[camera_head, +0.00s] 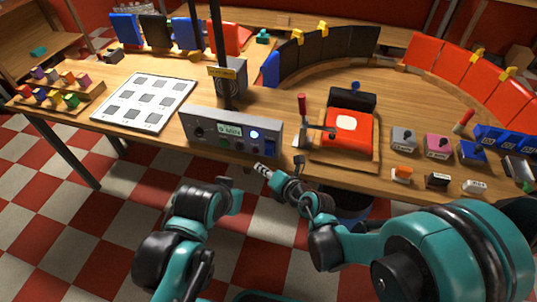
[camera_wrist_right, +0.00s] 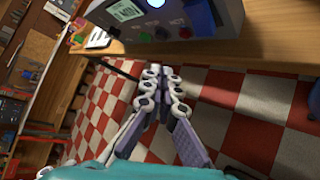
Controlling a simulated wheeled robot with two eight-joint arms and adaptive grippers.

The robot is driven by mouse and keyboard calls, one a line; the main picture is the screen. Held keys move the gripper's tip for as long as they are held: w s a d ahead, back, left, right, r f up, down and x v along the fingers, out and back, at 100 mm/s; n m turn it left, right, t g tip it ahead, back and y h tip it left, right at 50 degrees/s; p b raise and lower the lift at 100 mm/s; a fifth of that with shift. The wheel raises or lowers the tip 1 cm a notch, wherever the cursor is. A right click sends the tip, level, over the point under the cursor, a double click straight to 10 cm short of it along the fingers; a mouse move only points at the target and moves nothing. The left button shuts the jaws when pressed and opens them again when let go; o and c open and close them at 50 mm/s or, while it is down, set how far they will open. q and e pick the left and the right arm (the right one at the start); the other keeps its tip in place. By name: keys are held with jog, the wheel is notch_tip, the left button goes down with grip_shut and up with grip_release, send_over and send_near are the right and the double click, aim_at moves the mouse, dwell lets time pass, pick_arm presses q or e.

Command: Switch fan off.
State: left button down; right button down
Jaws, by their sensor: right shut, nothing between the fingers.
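A grey control box (camera_head: 232,132) stands at the table's front edge. It has a small lit display, a dark knob on the left, a glowing blue-white button (camera_head: 255,134) and a blue switch (camera_head: 270,146). Behind it, a grey unit with a round grille (camera_head: 231,77), seemingly the fan, sits under a yellow label. My right gripper (camera_head: 262,170) is shut and empty, just below and in front of the box, apart from it. In the right wrist view the closed fingertips (camera_wrist_right: 158,72) point toward the box (camera_wrist_right: 220,18). My left gripper (camera_head: 228,186) is partly visible, and its fingers are unclear.
A red device with a lever (camera_head: 349,125) sits on a wooden tray right of the box. Small switches and blocks (camera_head: 437,145) crowd the right side. A white tile board (camera_head: 146,101) lies at left. A dark post rises behind the box. The table's front edge lies close by.

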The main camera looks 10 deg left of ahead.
aim_at(269, 149)
jog(key=w+f+b, duration=0.2)
jog(key=w+f, duration=0.1)
jog(key=w, duration=0.3)
jog(key=shift+w, duration=0.3)
jog(key=shift+d, duration=0.1)
jog(key=shift+w+f, duration=0.1)
jog(key=shift+w, duration=0.05)
dwell(1.0)
jog(key=shift+w+f+b, duration=0.1)
jog(key=shift+w+b, duration=0.15)
jog(key=shift+b, duration=0.1)
jog(key=shift+w+f, duration=0.2)
jog(key=shift+w, duration=0.2)
dwell(0.6)
jog(key=shift+s, duration=0.15)
jog(key=shift+s+r, duration=0.4)
jog(key=shift+s, duration=0.3)
